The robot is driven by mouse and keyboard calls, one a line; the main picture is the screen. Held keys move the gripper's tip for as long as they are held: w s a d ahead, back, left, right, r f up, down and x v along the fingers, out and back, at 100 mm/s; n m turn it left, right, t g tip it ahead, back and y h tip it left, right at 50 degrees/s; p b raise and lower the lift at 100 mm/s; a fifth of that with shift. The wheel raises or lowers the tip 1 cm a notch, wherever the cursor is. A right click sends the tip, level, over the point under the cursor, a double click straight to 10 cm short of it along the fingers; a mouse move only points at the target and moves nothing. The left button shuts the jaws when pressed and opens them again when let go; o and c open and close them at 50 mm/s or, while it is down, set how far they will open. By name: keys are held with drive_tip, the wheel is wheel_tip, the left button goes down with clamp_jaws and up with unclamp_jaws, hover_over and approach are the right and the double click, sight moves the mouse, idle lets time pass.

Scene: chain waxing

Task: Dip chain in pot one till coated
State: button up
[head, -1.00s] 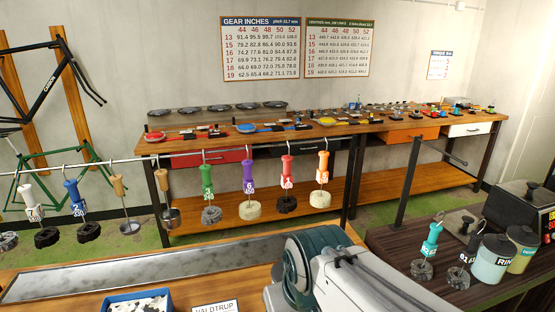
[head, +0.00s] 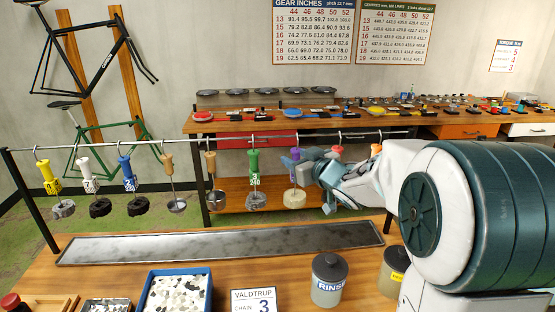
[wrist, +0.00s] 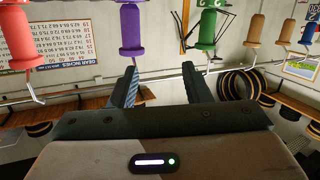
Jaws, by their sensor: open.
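Chains hang coiled below coloured handles on a rail (head: 230,143). My gripper (wrist: 160,78) is open and empty in the wrist view, which is upside down. The purple handle (wrist: 130,30) and green handle (wrist: 208,28) stand beyond its fingers, apart from them. In the head view my arm hides part of the rail and the red handle. I cannot tell which pot is pot one.
A card reads Valdtrup chain 3 (head: 254,304). A jar marked Rinse (head: 328,282) and another jar (head: 394,270) stand on the front bench near my arm. A metal tray (head: 220,241) and a blue bin (head: 178,272) lie there too. A long workbench stands behind the rail.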

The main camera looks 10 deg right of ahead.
sight(255, 151)
drive_tip(key=w+a+n+y, duration=0.1)
drive_tip(key=w+a+y, duration=0.1)
drive_tip(key=a, duration=0.1)
drive_tip(key=w+a+n+g+y, duration=0.1)
drive_tip(key=w+a+y, duration=0.1)
drive_tip(key=w+a, duration=0.1)
drive_tip(key=w+a+f+n+g+y, duration=0.1)
drive_tip(key=w+a+y, duration=0.1)
drive_tip(key=a, duration=0.3)
drive_tip(key=shift+w+a, duration=0.15)
drive_tip(key=shift+w, duration=0.15)
drive_tip(key=shift+f+b, duration=0.5)
drive_tip(key=shift+f, duration=0.25)
drive_tip(key=shift+f+b, duration=0.55)
drive_tip(key=shift+f, duration=0.3)
clamp_jaws()
